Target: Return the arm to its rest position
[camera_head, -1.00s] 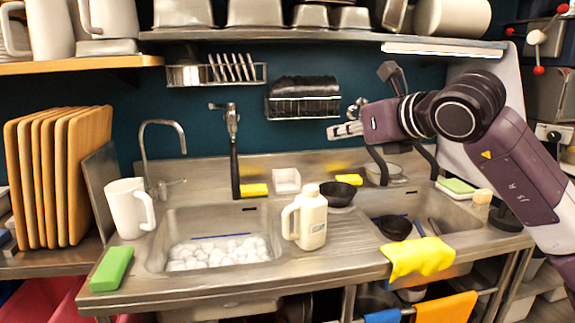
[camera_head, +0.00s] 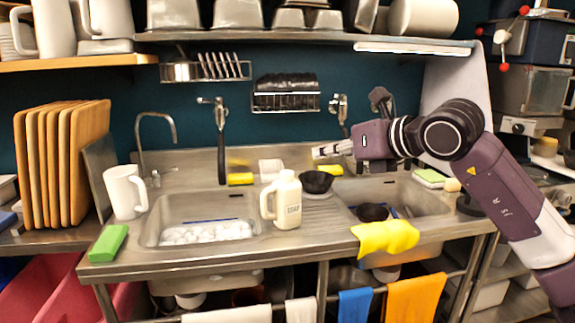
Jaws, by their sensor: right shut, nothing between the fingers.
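My right arm comes in from the right in the head view. Its gripper (camera_head: 328,151) is shut and empty, pointing left above the back of the sink counter. It is above and apart from a small black bowl (camera_head: 316,182). My left gripper does not show.
The steel counter (camera_head: 215,258) holds a white soap jug (camera_head: 287,202), a white mug (camera_head: 125,192), a green sponge (camera_head: 108,243) and a yellow cloth (camera_head: 385,237) over the front edge. Wooden boards (camera_head: 60,165) stand at left. A shelf (camera_head: 300,37) runs overhead.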

